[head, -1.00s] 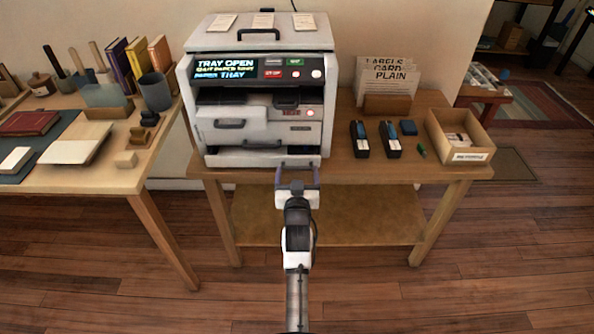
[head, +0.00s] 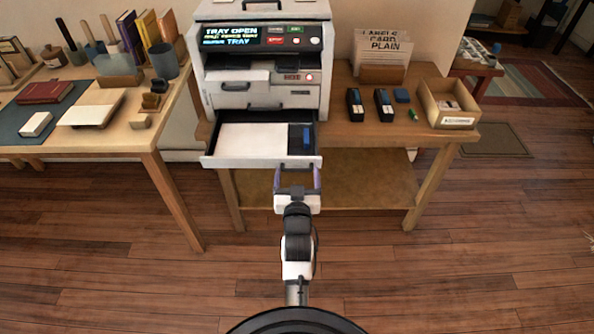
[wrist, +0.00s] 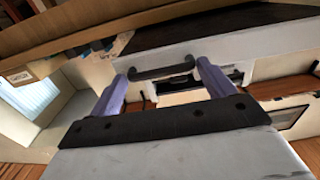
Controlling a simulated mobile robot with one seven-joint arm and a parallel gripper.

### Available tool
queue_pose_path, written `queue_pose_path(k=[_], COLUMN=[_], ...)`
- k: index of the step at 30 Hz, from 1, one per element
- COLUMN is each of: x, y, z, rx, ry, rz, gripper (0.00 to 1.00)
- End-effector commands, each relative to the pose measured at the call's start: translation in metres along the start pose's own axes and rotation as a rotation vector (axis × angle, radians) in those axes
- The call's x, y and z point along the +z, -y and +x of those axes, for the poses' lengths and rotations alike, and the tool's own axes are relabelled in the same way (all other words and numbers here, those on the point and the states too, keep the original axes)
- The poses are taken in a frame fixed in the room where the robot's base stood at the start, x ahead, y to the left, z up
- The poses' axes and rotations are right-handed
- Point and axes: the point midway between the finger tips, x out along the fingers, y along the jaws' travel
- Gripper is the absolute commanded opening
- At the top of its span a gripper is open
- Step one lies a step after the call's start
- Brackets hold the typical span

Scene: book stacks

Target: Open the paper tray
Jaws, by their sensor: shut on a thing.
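The paper tray (head: 222,162) is a pale drawer at the bottom of the white printer-like machine (head: 262,98). It is pulled out towards me, with white paper (head: 252,138) and a dark compartment with a blue item (head: 306,137) showing inside. My gripper (head: 298,172) is at the right part of the tray front. It is shut on the tray's dark handle (wrist: 162,70), which lies between the two purple fingers in the wrist view. The machine's display (head: 234,36) reads "TRAY OPEN".
The machine's table (head: 345,125) also holds a card holder (head: 382,72), staplers (head: 355,105) and an open box (head: 432,108) on the right. A desk (head: 128,130) with books stands at left. The wooden floor around my arm is clear.

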Motion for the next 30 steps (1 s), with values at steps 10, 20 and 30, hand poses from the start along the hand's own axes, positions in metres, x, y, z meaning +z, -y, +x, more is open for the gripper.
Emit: queue_pose_path(k=[10, 20, 30], x=[0.0002, 0.0003, 0.0001], y=[-0.0062, -0.0042, -0.0018], z=[-0.0024, -0.0022, -0.0019], rx=[0.012, 0.008, 0.003], ry=[0.0, 0.0, 0.0], rz=[-0.006, -0.003, -0.001], gripper=[0.41, 0.94, 0.94])
